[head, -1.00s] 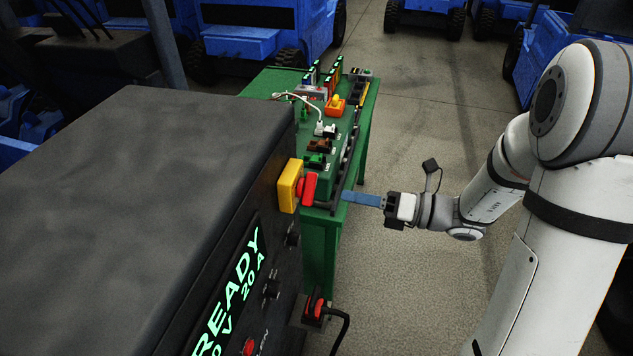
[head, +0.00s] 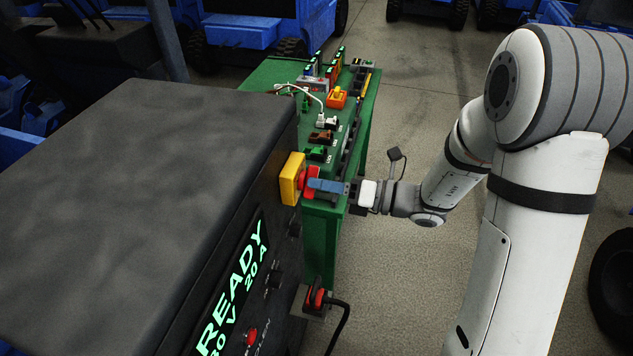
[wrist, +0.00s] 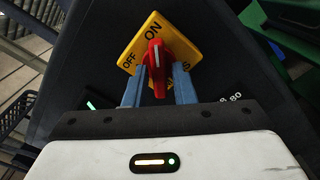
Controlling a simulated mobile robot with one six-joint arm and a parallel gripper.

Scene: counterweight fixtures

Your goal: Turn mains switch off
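The mains switch is a red knob (head: 312,178) on a yellow plate (head: 290,180), on the side of the dark cabinet. In the wrist view, the red knob (wrist: 156,54) stands in front of the yellow plate (wrist: 181,48), which is marked ON and OFF. The knob's white line points toward ON. My gripper (head: 318,185) reaches the knob from the right. In the wrist view, my gripper (wrist: 158,80) is open, with one blue finger on each side of the knob's lower part. I cannot tell whether the fingertips touch it.
The dark cabinet (head: 140,180) has a lit READY display (head: 232,290) below the switch. A green bench (head: 320,240) with connectors and small modules stands close behind my gripper. A red plug with a black cable (head: 318,298) sits low on the cabinet.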

